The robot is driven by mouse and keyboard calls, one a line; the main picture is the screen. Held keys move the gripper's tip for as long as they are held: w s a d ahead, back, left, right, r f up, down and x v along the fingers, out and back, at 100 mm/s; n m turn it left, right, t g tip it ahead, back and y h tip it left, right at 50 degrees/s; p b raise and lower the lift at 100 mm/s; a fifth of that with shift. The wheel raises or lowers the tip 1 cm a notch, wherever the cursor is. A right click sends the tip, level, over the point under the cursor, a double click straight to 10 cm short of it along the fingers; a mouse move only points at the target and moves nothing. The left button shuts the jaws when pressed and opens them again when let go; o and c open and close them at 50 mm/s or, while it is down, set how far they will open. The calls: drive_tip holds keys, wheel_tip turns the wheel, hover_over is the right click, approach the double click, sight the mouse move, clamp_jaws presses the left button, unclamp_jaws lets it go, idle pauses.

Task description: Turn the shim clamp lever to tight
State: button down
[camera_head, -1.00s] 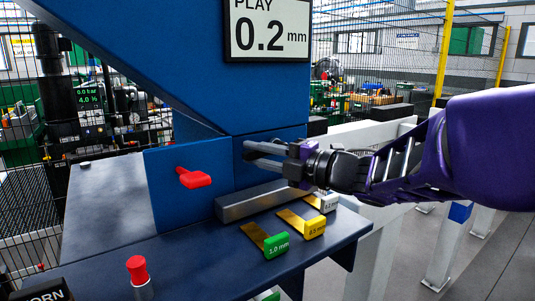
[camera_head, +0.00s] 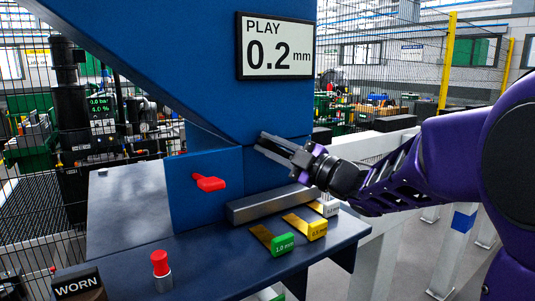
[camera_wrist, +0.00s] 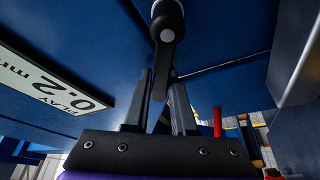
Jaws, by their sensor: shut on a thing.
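In the wrist view a dark lever (camera_wrist: 163,60) with a round hub at its top end hangs from a blue surface. Its lower part lies between the two fingers of my gripper (camera_wrist: 161,78), which is shut on it. In the head view my gripper (camera_head: 270,147) is at the blue machine front, above the grey bar; the dark lever cannot be made out there. No markings for tight show near the lever. A red handle (camera_head: 209,183) sits on the blue panel to the left of my gripper, apart from it.
A grey bar (camera_head: 272,204) and green (camera_head: 283,244), yellow (camera_head: 317,230) and white (camera_head: 329,208) shim tags lie on the blue shelf below. A red-topped post (camera_head: 160,263) and a WORN block (camera_head: 78,287) stand front left. A PLAY 0.2 mm sign (camera_head: 275,46) hangs above.

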sight(281, 120)
drive_tip(key=m, duration=0.1)
drive_tip(key=r+m+t, duration=0.1)
drive_tip(key=m, duration=0.1)
drive_tip(key=shift+w+d+r+m, duration=0.15)
drive_tip(key=shift+w+d+m, duration=0.15)
drive_tip(key=shift+d, duration=0.1)
drive_tip(key=m, duration=0.1)
drive_tip(key=m+t, duration=0.1)
drive_tip(key=d+r+m+t, duration=0.1)
drive_tip(key=shift+w+m+h, duration=0.3)
drive_tip(key=shift+w+h, duration=0.1)
drive_tip(key=m, duration=0.1)
drive_tip(key=m+t, duration=0.1)
drive_tip(key=d+m+h, duration=0.1)
drive_tip(key=shift+w+r+m+t+b, duration=0.25)
drive_tip(key=shift+w+m+t+b, duration=0.05)
drive_tip(key=shift+w+m+t, duration=0.1)
drive_tip(key=shift+w+d+r+m+t+h, duration=0.15)
drive_tip(key=shift+d+m+t+h, duration=0.15)
drive_tip(key=shift+m, duration=0.45)
drive_tip(key=shift+w+d+f+m+t+h, duration=0.1)
drive_tip(key=shift+w+d+m+t+h, duration=0.15)
drive_tip(key=shift+m, duration=0.55)
drive_tip(key=shift+w+d+r+m+t+h, duration=0.1)
drive_tip(key=shift+d+m+t+h, duration=0.2)
drive_tip(key=shift+m, duration=0.45)
drive_tip(key=c, duration=0.7)
unclamp_jaws()
drive_tip(key=shift+c, duration=0.2)
drive_tip(key=shift+f, duration=0.2)
